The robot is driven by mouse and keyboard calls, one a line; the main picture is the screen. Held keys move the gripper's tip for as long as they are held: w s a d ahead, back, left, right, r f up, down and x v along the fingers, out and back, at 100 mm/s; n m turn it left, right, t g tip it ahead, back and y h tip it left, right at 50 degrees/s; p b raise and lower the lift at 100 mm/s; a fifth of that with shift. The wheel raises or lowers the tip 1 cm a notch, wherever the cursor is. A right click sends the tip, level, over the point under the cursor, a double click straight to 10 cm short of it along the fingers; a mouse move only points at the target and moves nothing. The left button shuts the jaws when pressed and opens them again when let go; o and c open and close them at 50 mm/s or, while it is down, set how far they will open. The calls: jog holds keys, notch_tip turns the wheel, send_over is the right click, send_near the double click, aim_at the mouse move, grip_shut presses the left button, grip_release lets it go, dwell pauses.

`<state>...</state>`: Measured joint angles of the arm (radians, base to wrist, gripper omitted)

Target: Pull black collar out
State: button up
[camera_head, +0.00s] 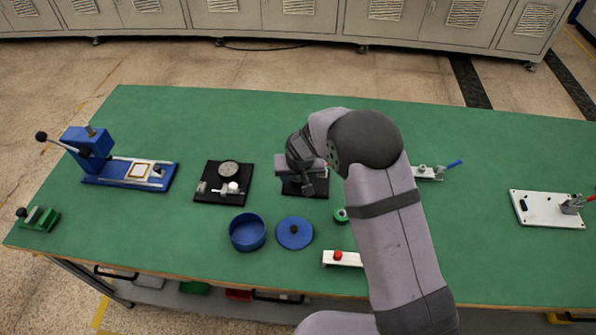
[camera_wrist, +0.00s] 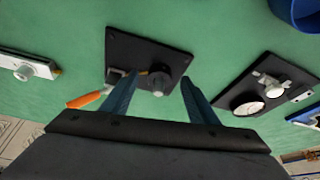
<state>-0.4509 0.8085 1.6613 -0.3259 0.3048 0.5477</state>
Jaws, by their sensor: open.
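A black base plate (camera_wrist: 125,45) lies on the green table below my gripper (camera_wrist: 162,80). On the plate stands a dark round part (camera_wrist: 159,88), which looks like the black collar. A small brass-coloured piece is beside it, and an orange-handled clamp (camera_wrist: 84,101) is at its left in the wrist view. My gripper is open; its two blue fingers are on either side of the collar in the picture, and I cannot tell the height between them. In the head view the plate (camera_head: 291,188) is mostly hidden by my gripper (camera_head: 308,187), and the collar cannot be made out.
A black plate with a dial gauge (camera_head: 228,168) is to the left, and a blue press (camera_head: 95,150) beyond it. A blue bowl (camera_head: 247,247) and blue lid (camera_head: 294,233) lie in front. A white fixture (camera_head: 428,173) stands right.

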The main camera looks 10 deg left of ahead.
aim_at(298, 181)
jog(key=shift+w+f, duration=0.2)
jog(key=shift+f, duration=0.35)
jog(key=c, duration=1.3)
jog(key=shift+r, duration=0.1)
jog(key=shift+r+p, duration=2.15)
jog(key=shift+r, duration=1.05)
jog(key=shift+r+p, duration=1)
jog(key=shift+r, duration=0.7)
